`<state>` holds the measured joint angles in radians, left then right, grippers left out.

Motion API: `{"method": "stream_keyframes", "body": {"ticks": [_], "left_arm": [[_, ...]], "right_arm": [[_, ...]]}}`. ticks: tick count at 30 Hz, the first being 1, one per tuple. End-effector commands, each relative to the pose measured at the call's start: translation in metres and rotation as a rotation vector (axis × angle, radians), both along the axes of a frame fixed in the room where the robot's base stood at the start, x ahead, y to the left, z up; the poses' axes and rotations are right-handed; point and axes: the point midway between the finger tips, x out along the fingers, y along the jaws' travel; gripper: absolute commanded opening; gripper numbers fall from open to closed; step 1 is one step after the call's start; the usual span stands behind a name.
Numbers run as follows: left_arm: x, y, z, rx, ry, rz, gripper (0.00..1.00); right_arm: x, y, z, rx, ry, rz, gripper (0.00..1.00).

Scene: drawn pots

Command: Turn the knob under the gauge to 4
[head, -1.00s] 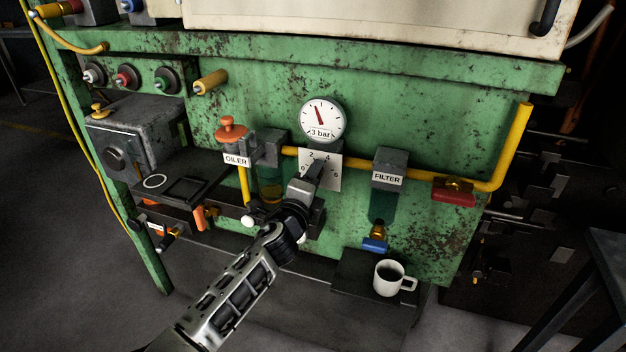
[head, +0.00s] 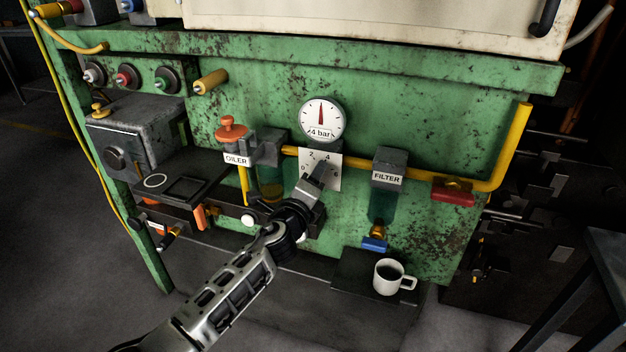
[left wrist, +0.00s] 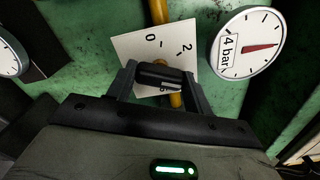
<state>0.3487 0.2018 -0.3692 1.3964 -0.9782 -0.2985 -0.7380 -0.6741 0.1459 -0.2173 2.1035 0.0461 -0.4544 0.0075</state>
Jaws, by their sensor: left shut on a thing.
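The round white gauge (head: 321,118) on the green panel reads "4 bar", its red needle pointing nearly straight up. It also shows in the left wrist view (left wrist: 248,43). Below it is a white scale plate (head: 334,181) marked 0, 2, 4 and 6. My left gripper (head: 319,172) is in front of this plate. In the left wrist view its two fingers are shut on the dark knob (left wrist: 160,76), one on each side. In the head view the gripper mostly hides the knob. My right gripper is not in view.
A yellow pipe (head: 420,174) runs behind the plate. The oiler (head: 237,160) stands left and the filter (head: 387,178) right, close to the gripper. A white mug (head: 389,279) stands on a dark ledge at lower right. A red valve handle (head: 453,194) sits farther right.

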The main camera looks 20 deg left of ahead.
Motion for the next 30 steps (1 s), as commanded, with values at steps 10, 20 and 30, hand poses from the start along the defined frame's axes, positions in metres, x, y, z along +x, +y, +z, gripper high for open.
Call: {"method": "stream_keyframes", "body": {"ticks": [10,20,30], "left_arm": [[0.000,0.000,0.000,-0.001,0.001,0.000,0.73],[-0.031,0.001,0.000,0.000,0.003,-0.001,0.73],[-0.113,0.004,-0.002,-0.001,0.003,-0.002,0.73]], "right_arm": [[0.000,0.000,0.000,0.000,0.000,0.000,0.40],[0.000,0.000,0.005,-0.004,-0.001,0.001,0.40],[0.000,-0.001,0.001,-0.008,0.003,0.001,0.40]]}}
